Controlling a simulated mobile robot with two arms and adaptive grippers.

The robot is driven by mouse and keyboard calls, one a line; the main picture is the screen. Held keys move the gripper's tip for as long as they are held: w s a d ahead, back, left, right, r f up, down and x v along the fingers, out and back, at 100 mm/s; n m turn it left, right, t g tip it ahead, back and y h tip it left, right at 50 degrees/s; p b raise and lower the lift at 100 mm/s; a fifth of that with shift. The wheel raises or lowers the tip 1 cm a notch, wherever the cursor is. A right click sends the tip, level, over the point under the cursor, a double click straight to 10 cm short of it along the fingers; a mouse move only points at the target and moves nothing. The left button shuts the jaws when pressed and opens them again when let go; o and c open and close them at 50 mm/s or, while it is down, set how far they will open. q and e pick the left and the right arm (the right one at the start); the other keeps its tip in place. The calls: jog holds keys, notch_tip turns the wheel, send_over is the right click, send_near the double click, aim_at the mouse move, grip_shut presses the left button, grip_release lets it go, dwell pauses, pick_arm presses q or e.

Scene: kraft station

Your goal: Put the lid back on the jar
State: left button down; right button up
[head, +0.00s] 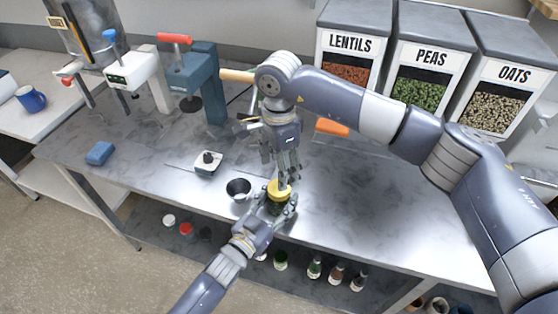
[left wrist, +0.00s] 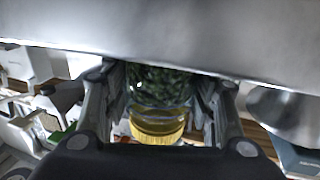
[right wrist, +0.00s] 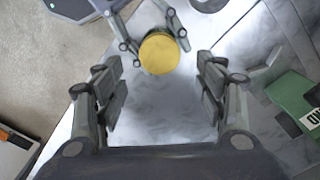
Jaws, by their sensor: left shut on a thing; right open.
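The glass jar (head: 275,207) with dark green contents stands at the front edge of the metal table. The left wrist view shows the jar (left wrist: 160,90) between the fingers. My left gripper (head: 278,209) is shut around its body. The yellow lid (head: 279,189) sits on the jar's mouth; it also shows in the left wrist view (left wrist: 158,133) and as a round top in the right wrist view (right wrist: 159,54). I cannot tell whether it is screwed tight. My right gripper (head: 287,172) points down, open and empty, above and just behind the lid.
A dark metal bowl (head: 239,188) stands just left of the jar. A small white device with a black knob (head: 208,163) and a blue sponge (head: 100,153) are further left. Bins of lentils, peas and oats (head: 420,85) line the back. The table's right is clear.

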aim_at(279, 199)
notch_tip(279, 199, down, 6)
jog(key=shift+f, duration=0.25)
jog(key=c, duration=1.1)
jog(key=m, duration=0.6)
jog(key=shift+m, duration=0.4)
jog(key=m, duration=0.3)
jog(key=shift+m, duration=0.3)
jog(key=m, duration=0.4)
jog(key=o, duration=1.1)
jog(key=shift+o, duration=0.2)
